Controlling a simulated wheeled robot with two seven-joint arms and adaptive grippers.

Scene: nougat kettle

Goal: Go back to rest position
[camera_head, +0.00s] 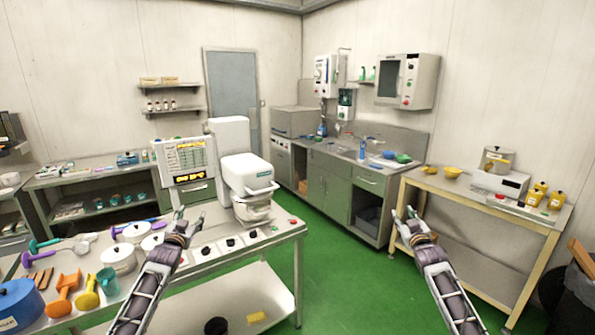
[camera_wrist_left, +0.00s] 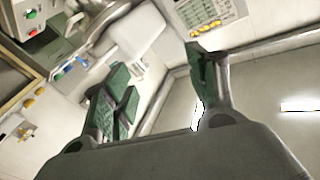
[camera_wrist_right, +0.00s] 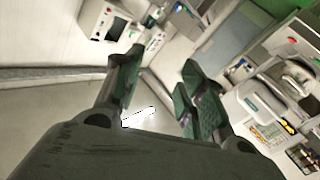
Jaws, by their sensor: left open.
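My left gripper (camera_head: 188,222) is raised over the middle of the left worktable, in front of the white mixer. Its fingers are spread and empty, and they also show apart in the left wrist view (camera_wrist_left: 160,92). My right gripper (camera_head: 409,222) is raised over the green floor between the two tables. Its fingers are spread with nothing between them in the right wrist view (camera_wrist_right: 158,90). The white mixer (camera_head: 247,172) stands at the back of the left worktable, with a bowl under its head.
The left worktable (camera_head: 290,228) holds white pots (camera_head: 120,258), a blue pot (camera_head: 18,302), an orange scoop (camera_head: 64,294) and other utensils. The right table (camera_head: 455,191) holds a scale (camera_head: 500,183) with a pot and yellow containers. Green floor (camera_head: 340,270) between them is clear.

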